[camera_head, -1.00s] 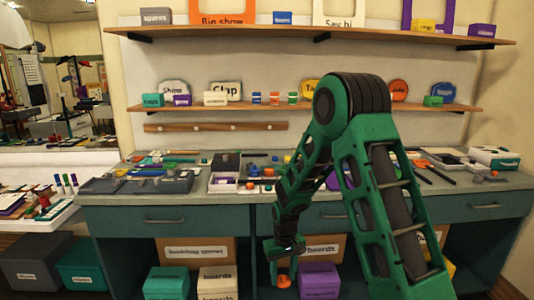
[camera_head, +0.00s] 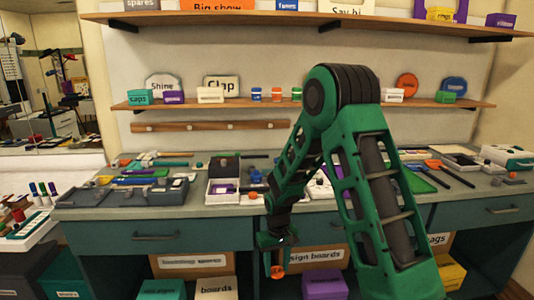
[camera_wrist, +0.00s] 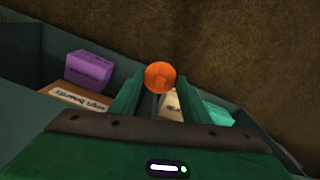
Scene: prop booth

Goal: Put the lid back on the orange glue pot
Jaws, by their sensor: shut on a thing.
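My gripper (camera_head: 277,267) hangs in front of the bench's drawers, below the worktop edge. It is shut on a small round orange piece, which looks like the lid (camera_wrist: 160,76); the lid also shows at the fingertips in the head view (camera_head: 278,272). In the wrist view the green fingers are on either side of it. A small orange item (camera_head: 252,195) lies on the worktop near a white tray, and a small orange-marked pot (camera_head: 276,94) stands on the lower shelf. I cannot tell for certain which is the glue pot.
The worktop (camera_head: 220,211) is crowded with a grey tray (camera_head: 150,195), tools and a white tray (camera_head: 222,194). Below are a purple box (camera_wrist: 89,70) and other labelled boxes. My own arm hides part of the worktop's middle.

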